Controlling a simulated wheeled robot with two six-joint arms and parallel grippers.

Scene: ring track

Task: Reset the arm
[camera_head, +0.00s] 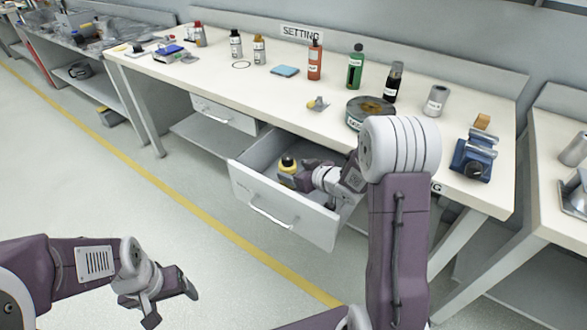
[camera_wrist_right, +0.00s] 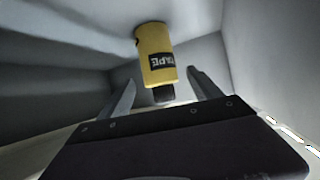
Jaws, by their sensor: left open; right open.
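My right gripper (camera_head: 292,179) reaches down into the open drawer (camera_head: 268,214) under the workbench. It is open. A yellow piece with a dark end and a TAPE label (camera_wrist_right: 155,58) stands in the drawer and shows between and just beyond my right fingers in the right wrist view. It also shows in the head view (camera_head: 288,164), close to the fingertips. The fingers do not appear clamped on it. My left gripper (camera_head: 172,304) is open and empty over the floor at the lower left.
The white workbench (camera_head: 222,68) carries several bottles, a round tin (camera_head: 366,112), a blue device (camera_head: 474,157) and a SETTING sign (camera_head: 301,33). A second drawer (camera_head: 222,113) is shut. The drawer walls close in around my right gripper. The floor at left is clear.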

